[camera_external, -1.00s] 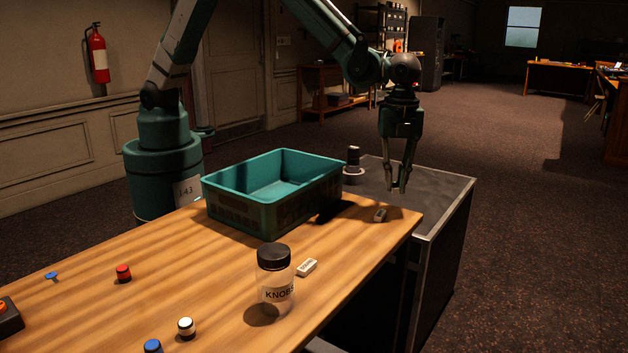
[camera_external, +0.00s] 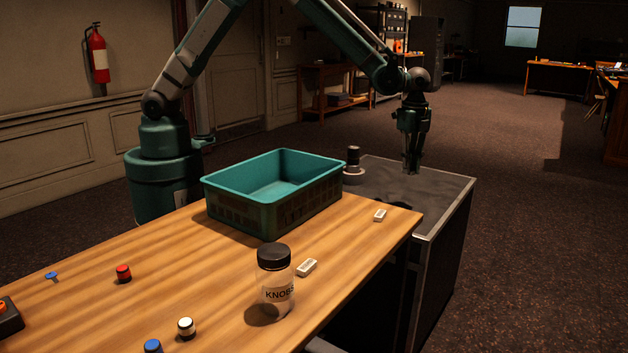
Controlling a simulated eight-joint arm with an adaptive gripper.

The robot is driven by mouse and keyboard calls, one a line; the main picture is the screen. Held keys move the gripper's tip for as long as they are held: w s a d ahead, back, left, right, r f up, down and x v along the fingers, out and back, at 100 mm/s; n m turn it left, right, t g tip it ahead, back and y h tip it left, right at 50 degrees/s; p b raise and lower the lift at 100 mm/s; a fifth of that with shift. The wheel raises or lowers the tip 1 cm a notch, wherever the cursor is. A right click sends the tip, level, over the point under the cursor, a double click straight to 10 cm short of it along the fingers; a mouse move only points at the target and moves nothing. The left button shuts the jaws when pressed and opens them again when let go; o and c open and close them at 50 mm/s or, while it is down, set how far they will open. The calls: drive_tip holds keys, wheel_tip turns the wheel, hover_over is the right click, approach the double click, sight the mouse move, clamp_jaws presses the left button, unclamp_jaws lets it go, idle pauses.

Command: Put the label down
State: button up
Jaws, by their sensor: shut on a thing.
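A small white label (camera_external: 380,215) lies flat near the right edge of the wooden table. My gripper (camera_external: 412,171) points down over the dark cabinet top, behind and to the right of the nearer-edge label, apart from both labels. Its fingers look close together on something too small and dark to make out.
A teal crate (camera_external: 233,205) stands at the table's back. A clear jar with a black lid (camera_external: 275,290), a red knob (camera_external: 123,273), a white knob (camera_external: 186,328) and blue knobs stand in front.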

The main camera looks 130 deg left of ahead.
drive_tip(key=s+a+f+n+b, duration=0.1)
drive_tip(key=s+a+n, duration=0.1)
drive_tip(key=s+a, duration=0.2)
drive_tip(key=s+a+f+n, duration=0.2)
drive_tip(key=s+a, duration=0.3)
drive_tip(key=a, duration=0.6)
drive_tip(key=shift+a+f+b, duration=0.2)
drive_tip(key=shift+b, duration=0.15)
drive_tip(key=b, duration=0.1)
hover_over(400, 189)
drive_tip(key=shift+d+f, duration=0.1)
drive_tip(key=shift+f, duration=3.05)
drive_tip(key=shift+f+b, duration=0.65)
drive_tip(key=shift+f, duration=1.2)
drive_tip(key=shift+f, duration=0.15)
drive_tip(key=o, duration=0.7)
